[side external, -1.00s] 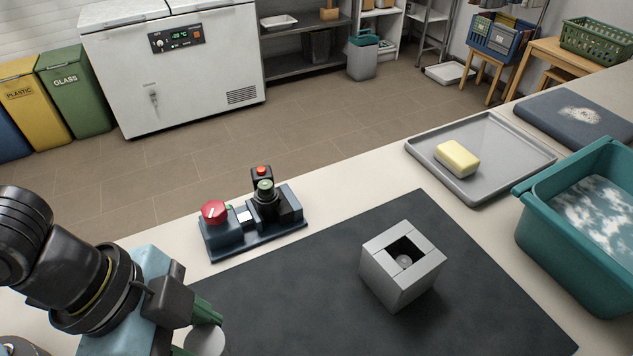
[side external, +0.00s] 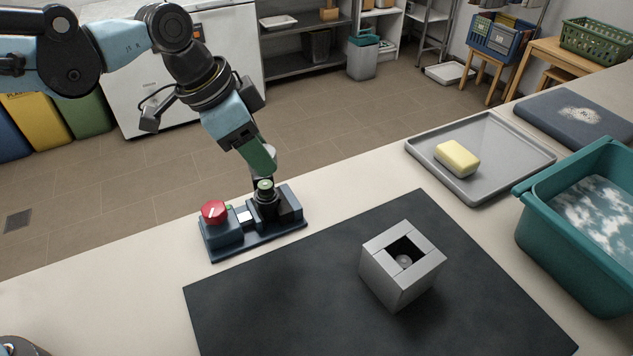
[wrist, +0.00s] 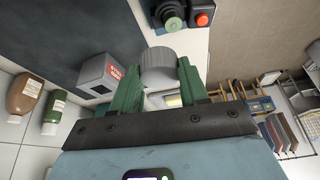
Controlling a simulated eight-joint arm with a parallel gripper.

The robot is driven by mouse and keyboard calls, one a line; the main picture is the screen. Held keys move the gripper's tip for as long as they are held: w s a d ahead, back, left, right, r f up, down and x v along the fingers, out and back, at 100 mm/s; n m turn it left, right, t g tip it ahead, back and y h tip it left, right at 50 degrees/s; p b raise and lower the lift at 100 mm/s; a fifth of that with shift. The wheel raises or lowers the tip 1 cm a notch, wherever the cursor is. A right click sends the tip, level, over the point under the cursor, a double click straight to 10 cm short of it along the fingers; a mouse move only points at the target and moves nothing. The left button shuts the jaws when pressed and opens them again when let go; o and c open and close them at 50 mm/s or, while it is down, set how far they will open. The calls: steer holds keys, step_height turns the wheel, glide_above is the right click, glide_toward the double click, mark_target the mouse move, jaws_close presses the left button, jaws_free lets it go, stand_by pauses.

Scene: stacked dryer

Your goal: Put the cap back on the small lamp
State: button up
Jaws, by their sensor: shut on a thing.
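My gripper (wrist: 159,80) is shut on a grey ribbed cylindrical cap (wrist: 158,62), held between its green fingers. In the side external view my gripper (side external: 262,168) is just behind and above a small green-domed lamp with a black collar (side external: 265,186), on a dark blue control base (side external: 255,238). The cap is mostly hidden there. In the wrist view the green dome (wrist: 173,24) shows uncovered, beyond the cap and apart from it in the picture. I cannot tell the exact height gap.
A red knob (side external: 214,211) stands on the same base, left of the lamp. A red button (wrist: 202,19) is beside the lamp. A grey hollow cube (side external: 395,285) stands on the dark mat (side external: 290,300). A tray (side external: 490,135) with yellow soap and a teal tub (side external: 560,250) are right.

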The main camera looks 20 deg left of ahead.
mark_target(268, 184)
steer(key=shift+w+a, duration=0.6)
steer(key=shift+w, duration=0.3)
steer(key=shift+w+f, duration=0.1)
steer(key=shift+f, duration=2.65)
steer(key=shift+f, duration=0.7)
stand_by(0.4)
steer(key=o, duration=1.6)
steer(key=shift+c, duration=0.2)
steer(key=shift+r, duration=3.5)
